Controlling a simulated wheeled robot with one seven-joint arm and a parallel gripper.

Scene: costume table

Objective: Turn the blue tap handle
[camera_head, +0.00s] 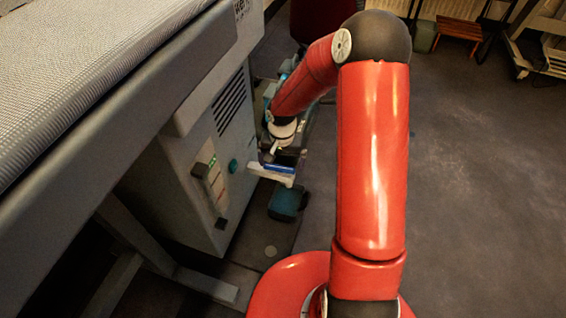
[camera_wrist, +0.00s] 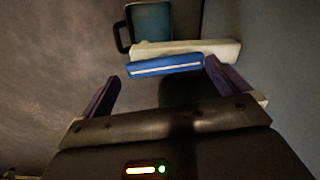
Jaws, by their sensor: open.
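The blue tap handle (camera_wrist: 165,66) is a short bar with a pale stripe along it, lying crosswise in the wrist view. A whitish bar (camera_wrist: 190,49) runs just behind it. My gripper (camera_wrist: 162,72) is open, with one purple finger near each end of the handle. The right fingertip is very close to the handle's right end; I cannot tell whether it touches. In the head view the blue handle (camera_head: 280,169) shows as a thin strip at my gripper (camera_head: 276,160), beside the grey cabinet. My wrist partly hides this area.
The grey cabinet (camera_head: 170,170) has a vent, a switch panel (camera_head: 210,186) and a teal knob (camera_head: 233,166), close left of my gripper. Open floor (camera_head: 480,190) lies to the right.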

